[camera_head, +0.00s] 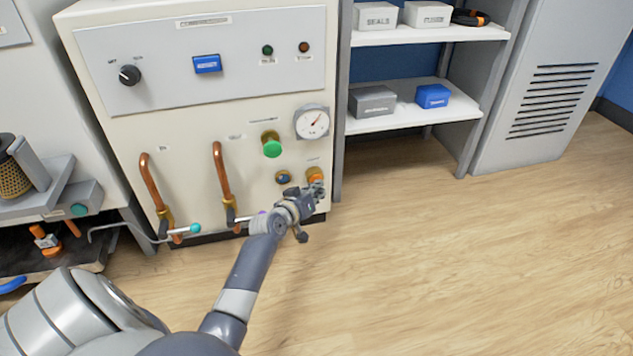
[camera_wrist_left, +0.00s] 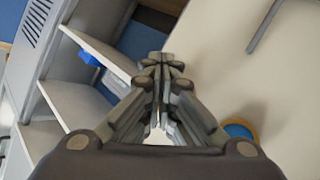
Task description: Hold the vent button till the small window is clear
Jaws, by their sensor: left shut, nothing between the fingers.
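The vent button appears to be the orange knob (camera_head: 316,173) low on the right of the cream panel, under the gauge. My left gripper (camera_head: 315,190) is shut and empty, its fingertips at the knob and partly covering it. I cannot tell whether they touch or press it. The small window (camera_head: 283,177) is a round brass-ringed port just left of the knob. Its glass looks dark blue in the head view. In the left wrist view the small window (camera_wrist_left: 240,128) is partly hidden behind my left gripper (camera_wrist_left: 163,62), and its glass looks blue. My right gripper is not in view.
A round gauge (camera_head: 312,122) and a green button (camera_head: 271,145) sit above the window. Copper pipes (camera_head: 222,172) and a teal-tipped lever (camera_head: 195,228) stand out on the left. A shelf unit (camera_head: 425,122) with boxes is close on the right. The floor in front is clear.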

